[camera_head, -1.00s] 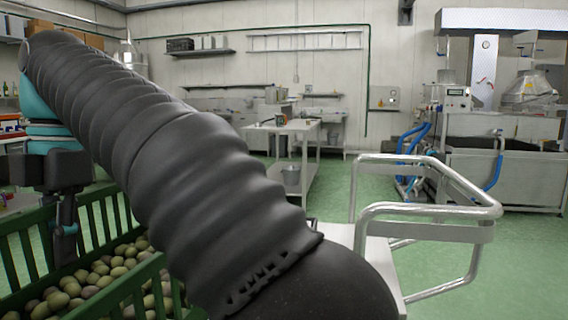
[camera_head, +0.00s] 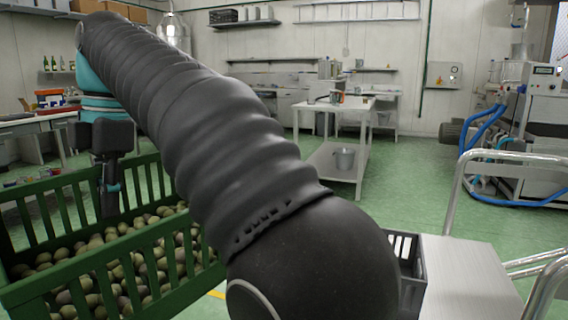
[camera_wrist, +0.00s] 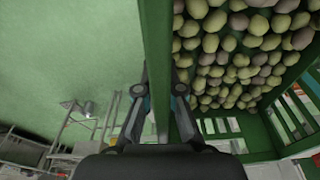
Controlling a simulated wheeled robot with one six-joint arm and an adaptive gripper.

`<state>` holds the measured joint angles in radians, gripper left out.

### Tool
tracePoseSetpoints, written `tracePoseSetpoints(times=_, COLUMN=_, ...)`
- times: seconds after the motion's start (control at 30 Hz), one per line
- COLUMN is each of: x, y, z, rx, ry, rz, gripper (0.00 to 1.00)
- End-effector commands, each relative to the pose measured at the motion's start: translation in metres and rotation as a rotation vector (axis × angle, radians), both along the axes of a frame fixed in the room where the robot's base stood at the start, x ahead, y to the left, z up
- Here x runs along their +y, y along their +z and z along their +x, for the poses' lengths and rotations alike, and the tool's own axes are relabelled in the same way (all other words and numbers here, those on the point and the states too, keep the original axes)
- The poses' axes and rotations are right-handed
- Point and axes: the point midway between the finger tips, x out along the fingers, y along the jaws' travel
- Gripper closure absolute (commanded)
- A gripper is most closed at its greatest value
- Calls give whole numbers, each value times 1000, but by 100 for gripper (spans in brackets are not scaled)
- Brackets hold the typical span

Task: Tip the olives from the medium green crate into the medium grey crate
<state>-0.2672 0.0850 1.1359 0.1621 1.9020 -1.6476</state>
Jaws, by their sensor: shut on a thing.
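The green crate (camera_head: 62,280) is at the lower left of the head view, full of green and brownish olives (camera_head: 100,250). It looks about level. My gripper (camera_head: 111,205) is shut on its rim. In the wrist view the two fingertips (camera_wrist: 160,92) straddle the green crate wall (camera_wrist: 158,50), with olives (camera_wrist: 235,60) on the right side and green floor on the left. A dark grey slatted crate (camera_head: 412,285) shows only partly, behind my arm at the lower middle of the head view. Its inside is hidden.
A pale metal surface (camera_head: 465,280) with tubular rails (camera_head: 462,190) stands at the right, beside the grey crate. Machinery (camera_head: 545,120) stands at the right. Green floor is open between.

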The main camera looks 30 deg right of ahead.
Motion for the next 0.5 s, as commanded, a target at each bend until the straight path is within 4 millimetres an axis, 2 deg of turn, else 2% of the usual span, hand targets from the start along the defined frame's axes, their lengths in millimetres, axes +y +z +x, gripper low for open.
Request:
tracePoseSetpoints(times=0.03, x=-20, y=0, z=9, rx=-7, ry=-85, rz=3, gripper=100)
tracePoseSetpoints(times=0.2, x=-79, y=-5, z=34, rx=-35, ry=-361, rz=7, gripper=100)
tracePoseSetpoints(times=0.37, x=-142, y=-10, z=50, rx=-63, ry=-632, rz=5, gripper=100)
tracePoseSetpoints(times=0.5, x=-201, y=-14, z=57, rx=-91, ry=-876, rz=-4, gripper=100)
